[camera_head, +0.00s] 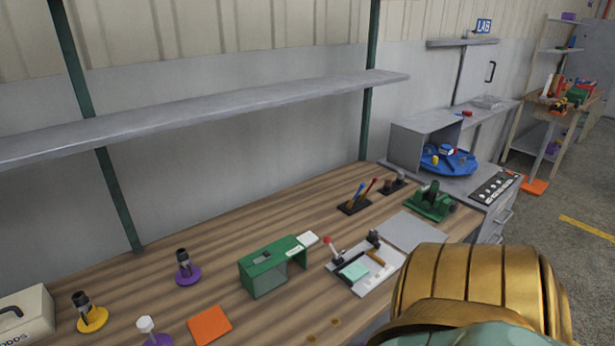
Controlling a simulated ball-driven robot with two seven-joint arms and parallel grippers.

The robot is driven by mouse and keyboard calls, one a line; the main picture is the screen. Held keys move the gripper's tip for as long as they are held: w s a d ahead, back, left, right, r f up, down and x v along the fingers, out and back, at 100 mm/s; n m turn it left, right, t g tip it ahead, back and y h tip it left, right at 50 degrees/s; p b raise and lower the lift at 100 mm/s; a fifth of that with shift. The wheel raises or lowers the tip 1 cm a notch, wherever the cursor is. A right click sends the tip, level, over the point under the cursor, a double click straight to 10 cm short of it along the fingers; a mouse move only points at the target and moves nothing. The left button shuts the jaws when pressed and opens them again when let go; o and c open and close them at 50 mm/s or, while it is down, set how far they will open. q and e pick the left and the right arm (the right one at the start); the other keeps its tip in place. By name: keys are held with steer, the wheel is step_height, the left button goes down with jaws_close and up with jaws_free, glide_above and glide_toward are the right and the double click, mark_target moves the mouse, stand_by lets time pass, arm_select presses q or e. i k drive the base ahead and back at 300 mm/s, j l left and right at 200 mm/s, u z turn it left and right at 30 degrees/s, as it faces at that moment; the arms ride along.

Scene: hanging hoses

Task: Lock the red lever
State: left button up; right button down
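A lever with a red knob (327,240) stands at the back left corner of a light grey board (378,279) on the wooden bench. Its shaft looks upright or slightly tilted, and I cannot tell its lock state. A dark-headed part (374,238) stands at the board's back right, and a pale green square (355,271) lies on the board. Neither of my grippers is in view. A gold and green part of my own body fills the lower right, apart from the lever in the picture.
A green box frame (268,272) stands left of the board. A black holder with upright tools (354,207) and a green device (431,202) stand behind it. An orange square (210,325) lies front left. A grey shelf (200,108) hangs above the bench.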

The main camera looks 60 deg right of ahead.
mark_target(327, 240)
steer(key=k+l, duration=0.25)
steer(key=l, duration=0.25)
steer(key=k+l+u, duration=0.15)
steer(key=l, duration=0.35)
steer(key=k+l, duration=0.3)
steer(key=l, duration=0.2)
steer(key=k+l+u, duration=0.15)
steer(key=l, duration=0.3)
steer(key=k+l, duration=0.4)
steer(key=l+u, duration=0.05)
steer(key=l, duration=0.05)
